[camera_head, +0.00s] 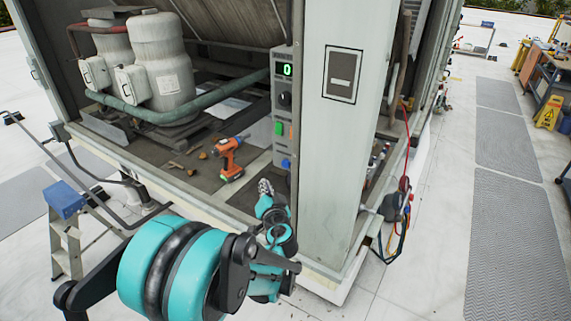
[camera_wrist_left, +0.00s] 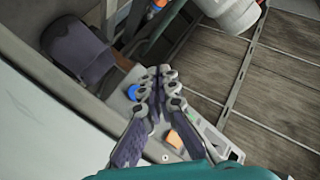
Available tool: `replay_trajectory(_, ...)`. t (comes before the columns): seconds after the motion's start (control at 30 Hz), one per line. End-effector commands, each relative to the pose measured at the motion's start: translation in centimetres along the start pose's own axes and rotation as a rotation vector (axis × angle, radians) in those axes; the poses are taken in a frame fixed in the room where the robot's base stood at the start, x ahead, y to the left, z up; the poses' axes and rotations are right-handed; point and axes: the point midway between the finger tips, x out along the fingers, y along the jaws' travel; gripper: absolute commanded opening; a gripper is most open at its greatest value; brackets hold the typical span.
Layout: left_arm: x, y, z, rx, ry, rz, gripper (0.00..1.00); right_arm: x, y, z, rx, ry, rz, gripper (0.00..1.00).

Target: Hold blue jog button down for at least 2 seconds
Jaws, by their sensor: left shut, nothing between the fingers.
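The blue jog button (camera_head: 286,163) is low on the front of a narrow grey control panel (camera_head: 283,103). It also shows in the left wrist view as a blue round cap (camera_wrist_left: 132,92). My left gripper (camera_head: 265,187) is shut and empty, just below and left of the button in the head view. In the left wrist view, the closed fingertips (camera_wrist_left: 159,72) lie to the right of the button and slightly above it in the picture. I cannot see contact between them. My right gripper is not in view.
The panel also has a green "0" display (camera_head: 287,70), a black knob (camera_head: 284,99) and a green button (camera_head: 279,129). A pale post (camera_head: 339,150) stands close on the right.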

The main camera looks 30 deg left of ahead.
Motion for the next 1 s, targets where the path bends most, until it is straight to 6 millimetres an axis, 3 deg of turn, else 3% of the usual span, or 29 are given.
replay_trajectory(0.37, 0.3, 0.3, -0.3, 0.0, -0.001, 0.001, 0.0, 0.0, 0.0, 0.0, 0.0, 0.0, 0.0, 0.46)
replay_trajectory(1.0, 5.7, 4.2, -4.1, 0.0, -0.001, 0.001, 0.0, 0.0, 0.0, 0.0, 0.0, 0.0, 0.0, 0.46)
